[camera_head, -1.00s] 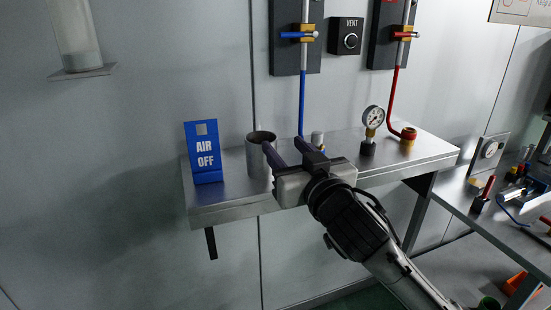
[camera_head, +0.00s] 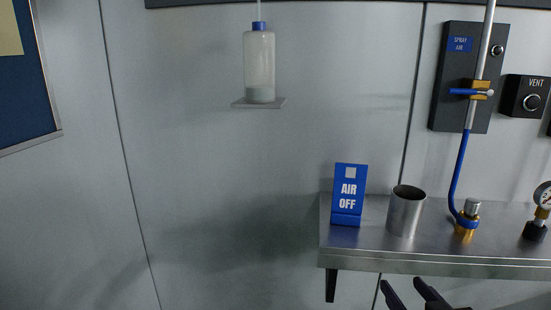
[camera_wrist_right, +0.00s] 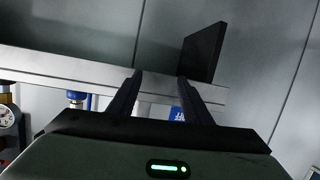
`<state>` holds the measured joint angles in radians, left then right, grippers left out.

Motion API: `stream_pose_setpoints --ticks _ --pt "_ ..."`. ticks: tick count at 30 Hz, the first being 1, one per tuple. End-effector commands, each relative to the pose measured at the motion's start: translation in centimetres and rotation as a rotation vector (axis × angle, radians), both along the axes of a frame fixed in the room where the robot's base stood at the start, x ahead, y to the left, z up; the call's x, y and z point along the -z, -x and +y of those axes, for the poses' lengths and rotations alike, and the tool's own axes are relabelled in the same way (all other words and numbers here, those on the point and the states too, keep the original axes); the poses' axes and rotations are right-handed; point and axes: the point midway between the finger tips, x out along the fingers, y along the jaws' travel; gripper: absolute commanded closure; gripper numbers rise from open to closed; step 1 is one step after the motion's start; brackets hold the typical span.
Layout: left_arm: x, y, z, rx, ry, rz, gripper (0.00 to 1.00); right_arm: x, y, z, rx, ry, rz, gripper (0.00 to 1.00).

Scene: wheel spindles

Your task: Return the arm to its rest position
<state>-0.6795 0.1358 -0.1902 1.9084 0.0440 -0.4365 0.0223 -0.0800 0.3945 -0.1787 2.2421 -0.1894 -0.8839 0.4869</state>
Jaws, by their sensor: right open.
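Most of the right arm is out of the head view. My left gripper is not in view.
On the shelf stand a blue AIR OFF sign (camera_head: 348,195), a metal cup (camera_head: 405,212), a brass fitting with a blue hose (camera_head: 466,222) and a gauge (camera_head: 541,205). A bottle (camera_head: 259,65) sits on a small wall ledge.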

Motion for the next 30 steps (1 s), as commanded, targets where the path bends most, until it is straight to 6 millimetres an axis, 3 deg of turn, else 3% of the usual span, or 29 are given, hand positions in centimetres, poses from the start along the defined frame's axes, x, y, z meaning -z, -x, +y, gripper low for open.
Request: stream_pose_setpoints --ticks 1,6,9,13,15,19,30 --pt "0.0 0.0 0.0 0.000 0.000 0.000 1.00 4.1 1.2 0.9 -0.027 -0.005 0.072 0.55" --pt "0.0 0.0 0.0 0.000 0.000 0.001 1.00 15.5 6.8 3.9 -0.120 -0.023 0.256 0.55" --pt "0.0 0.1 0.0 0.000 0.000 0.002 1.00 21.3 11.3 5.7 -0.164 -0.042 0.353 0.55" --pt "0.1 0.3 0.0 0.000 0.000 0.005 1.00 26.8 17.1 7.6 -0.203 -0.070 0.449 0.55" --pt "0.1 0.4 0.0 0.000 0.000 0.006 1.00 28.7 19.6 8.4 -0.215 -0.081 0.484 0.55" --pt "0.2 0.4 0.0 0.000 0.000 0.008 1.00 30.6 22.5 9.2 -0.226 -0.094 0.522 0.55" --pt "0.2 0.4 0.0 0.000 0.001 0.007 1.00 31.1 23.2 9.4 -0.231 -0.096 0.530 0.55"
